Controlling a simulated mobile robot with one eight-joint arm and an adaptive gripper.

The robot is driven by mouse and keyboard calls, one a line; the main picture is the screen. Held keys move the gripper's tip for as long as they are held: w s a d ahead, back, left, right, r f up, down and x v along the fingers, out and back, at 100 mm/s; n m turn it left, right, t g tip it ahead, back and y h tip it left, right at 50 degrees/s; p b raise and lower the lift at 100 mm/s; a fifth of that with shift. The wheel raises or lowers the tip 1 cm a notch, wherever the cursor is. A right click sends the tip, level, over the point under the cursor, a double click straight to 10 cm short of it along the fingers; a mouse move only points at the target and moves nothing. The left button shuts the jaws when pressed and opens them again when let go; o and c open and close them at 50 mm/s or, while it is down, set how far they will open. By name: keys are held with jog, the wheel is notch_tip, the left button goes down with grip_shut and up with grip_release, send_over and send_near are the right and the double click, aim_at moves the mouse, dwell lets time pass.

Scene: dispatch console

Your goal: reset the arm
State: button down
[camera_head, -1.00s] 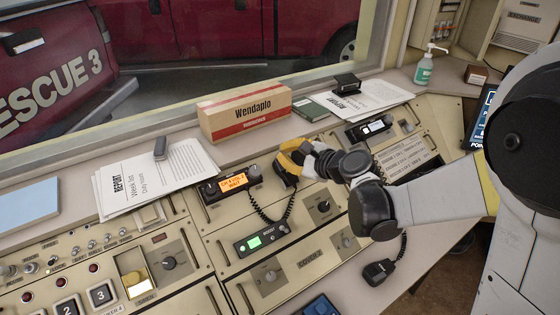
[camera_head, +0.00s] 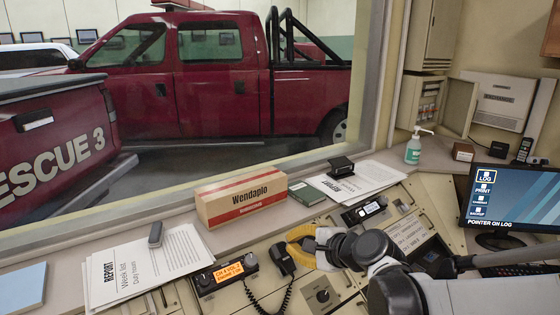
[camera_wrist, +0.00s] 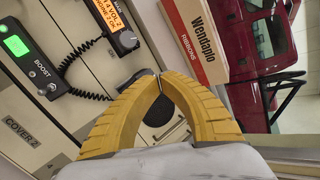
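My gripper (camera_head: 296,240) has yellow ribbed fingers and is over the console, close to the black hand microphone (camera_head: 282,259) beside the orange-lit radio (camera_head: 224,273). A dark round thing (camera_wrist: 158,110) shows through the arch, beyond the fingers. My arm reaches in from the lower right. The radio's display (camera_wrist: 108,14) also shows in the wrist view.
The Wendaplo box (camera_head: 242,197) stands on the ledge behind the gripper. Reports (camera_head: 150,265), a green book (camera_head: 307,194) and a sanitizer bottle (camera_head: 414,148) lie or stand along it. A monitor (camera_head: 512,201) reading "POINTER ON LOG" is at right. A coiled cord (camera_head: 268,304) hangs below the microphone.

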jog(key=s+d+n+g+h, duration=0.1)
jog(key=s+d+n+h, duration=0.2)
jog(key=s+d+n, duration=0.4)
jog(key=s+d+f+n+g+h, duration=0.1)
jog(key=s+d+n+h, duration=0.3)
jog(key=s, duration=1.2)
jog(key=d+n, duration=0.3)
jog(key=d, duration=0.2)
jog(key=shift+s+f+g+h, duration=0.15)
jog(key=shift+g+h, duration=0.15)
jog(key=shift+g, duration=0.1)
jog(key=shift+a, duration=0.1)
dwell(1.1)
